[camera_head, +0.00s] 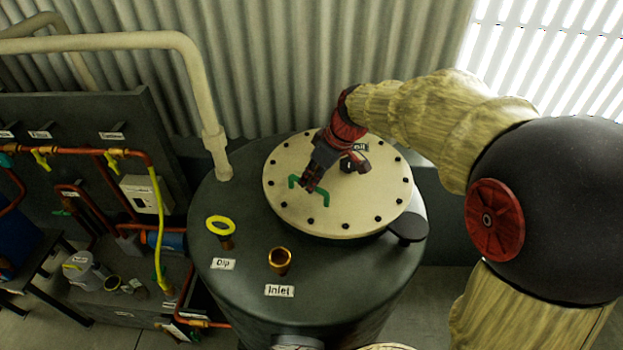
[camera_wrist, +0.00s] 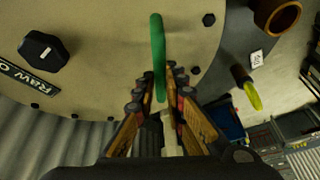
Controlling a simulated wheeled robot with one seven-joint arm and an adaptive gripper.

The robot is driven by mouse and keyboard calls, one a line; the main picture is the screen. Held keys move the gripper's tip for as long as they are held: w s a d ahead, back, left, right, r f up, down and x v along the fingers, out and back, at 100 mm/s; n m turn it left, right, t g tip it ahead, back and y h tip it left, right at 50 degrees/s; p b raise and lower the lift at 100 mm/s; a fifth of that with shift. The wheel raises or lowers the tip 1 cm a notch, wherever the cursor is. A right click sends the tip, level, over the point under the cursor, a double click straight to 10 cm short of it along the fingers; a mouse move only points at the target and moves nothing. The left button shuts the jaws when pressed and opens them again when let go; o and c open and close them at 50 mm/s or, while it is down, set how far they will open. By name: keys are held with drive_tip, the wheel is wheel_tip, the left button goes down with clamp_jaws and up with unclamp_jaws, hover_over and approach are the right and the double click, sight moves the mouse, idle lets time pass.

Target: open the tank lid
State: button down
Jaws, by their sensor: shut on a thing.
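The tank lid (camera_head: 345,218) is a round cream disc with dark bolts around its rim. It lies flat on top of the dark grey tank (camera_head: 237,298). A green handle (camera_head: 324,197) stands on the lid; it also shows as a green bar in the wrist view (camera_wrist: 158,50). My gripper (camera_head: 310,185) is over the lid at the handle, with its fingers (camera_wrist: 160,98) shut on the green bar. The fingers and wrist hide part of the handle in the head view. A dark pad (camera_head: 408,229) sticks out at the lid's right edge.
A thick cream pipe (camera_head: 209,120) rises behind left. Red pipework with yellow valves (camera_head: 115,156) is at left. A corrugated wall (camera_head: 280,60) stands behind.

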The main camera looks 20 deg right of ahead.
sight(327, 176)
idle(0.6)
